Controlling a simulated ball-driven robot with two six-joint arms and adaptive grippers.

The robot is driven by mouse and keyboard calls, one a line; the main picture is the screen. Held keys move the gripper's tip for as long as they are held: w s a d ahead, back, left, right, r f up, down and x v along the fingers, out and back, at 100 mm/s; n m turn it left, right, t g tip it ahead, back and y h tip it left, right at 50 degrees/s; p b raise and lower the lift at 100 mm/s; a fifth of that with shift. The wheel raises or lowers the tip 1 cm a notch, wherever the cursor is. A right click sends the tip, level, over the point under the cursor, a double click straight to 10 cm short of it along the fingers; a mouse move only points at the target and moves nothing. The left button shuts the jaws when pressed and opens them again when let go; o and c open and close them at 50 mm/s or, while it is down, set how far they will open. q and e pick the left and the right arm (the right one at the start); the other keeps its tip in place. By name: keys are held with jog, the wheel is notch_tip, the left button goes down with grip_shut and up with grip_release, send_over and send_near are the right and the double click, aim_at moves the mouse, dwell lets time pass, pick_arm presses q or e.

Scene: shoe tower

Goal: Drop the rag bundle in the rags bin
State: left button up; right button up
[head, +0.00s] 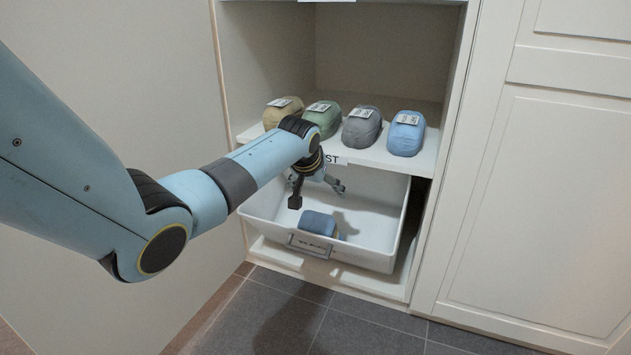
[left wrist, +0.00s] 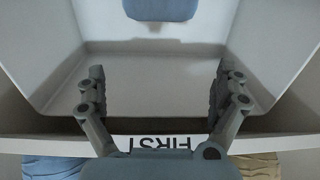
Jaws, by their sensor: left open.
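A blue rag bundle (head: 318,222) lies in the white bin (head: 380,258), near its front wall. It also shows at the top edge of the left wrist view (left wrist: 160,9), partly cut off. My left gripper (head: 331,182) is over the bin, behind the bundle and apart from it. In the left wrist view its two fingers (left wrist: 160,82) are spread wide with nothing between them. Something tan shows beside the blue bundle, mostly hidden. The writing on the bin's front label is too small to read. My right gripper is not in view.
Several capped bundles, tan, green, grey and blue (head: 405,134), sit in a row on the shelf (head: 420,163) above the bin. The shelf's front edge has a label, partly hidden by my arm. A cabinet door (head: 540,200) stands at the right. The tiled floor in front is clear.

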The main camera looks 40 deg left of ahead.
pick_arm(q)
jog(key=v, duration=1.1)
jog(key=shift+s+r, duration=0.2)
jog(key=shift+r, duration=0.1)
